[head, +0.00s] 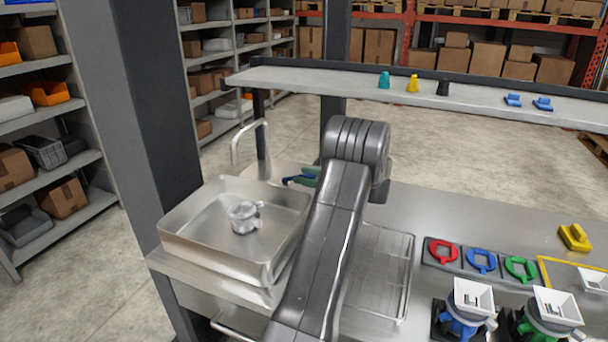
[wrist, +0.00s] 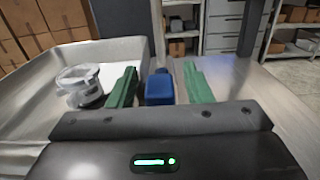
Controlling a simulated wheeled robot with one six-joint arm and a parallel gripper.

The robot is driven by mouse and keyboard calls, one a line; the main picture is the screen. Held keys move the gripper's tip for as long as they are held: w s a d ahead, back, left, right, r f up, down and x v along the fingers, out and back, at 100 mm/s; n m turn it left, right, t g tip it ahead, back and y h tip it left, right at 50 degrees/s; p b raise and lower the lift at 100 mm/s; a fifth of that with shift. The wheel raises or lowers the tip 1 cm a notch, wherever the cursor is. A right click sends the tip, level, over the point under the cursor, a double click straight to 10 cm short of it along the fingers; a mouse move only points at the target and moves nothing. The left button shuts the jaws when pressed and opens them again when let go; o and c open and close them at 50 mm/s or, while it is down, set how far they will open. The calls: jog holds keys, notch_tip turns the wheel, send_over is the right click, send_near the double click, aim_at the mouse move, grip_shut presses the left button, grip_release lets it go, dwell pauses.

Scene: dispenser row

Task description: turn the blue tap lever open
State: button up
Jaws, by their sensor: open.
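The blue tap lever (wrist: 160,88) stands between the two green fingers of my gripper (wrist: 161,82) in the wrist view. The fingers are apart, one on each side of the lever, with a visible gap on both sides. In the head view the blue lever (head: 291,180) shows only in part beside the green fingers of my gripper (head: 306,175), at the back right of the sink. My arm hides the rest. The curved metal tap spout (head: 236,145) rises behind the sink (head: 180,241).
A grey-and-clear lidded part (head: 243,216) lies in the sink; it also shows in the wrist view (wrist: 80,85). A shelf (head: 320,83) with small coloured pieces spans above the counter. A wire rack (head: 385,270), coloured rings and dispensers stand to the right.

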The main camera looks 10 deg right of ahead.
jog(key=shift+w+a, duration=0.25)
jog(key=shift+a, duration=0.15)
grip_shut()
jog(key=shift+s+a+m+t+h, duration=0.15)
jog(key=shift+m+t+h, duration=0.25)
jog(key=shift+t, duration=0.1)
jog(key=shift+s+a+m+t+h, duration=0.1)
jog(key=shift+s+m+t+h, duration=0.05)
jog(key=shift+m+t+h, duration=0.3)
grip_release()
jog(key=shift+d, duration=0.1)
jog(key=b+v, duration=0.2)
jog(key=v, duration=1.1)
jog(key=shift+s+d, duration=0.25)
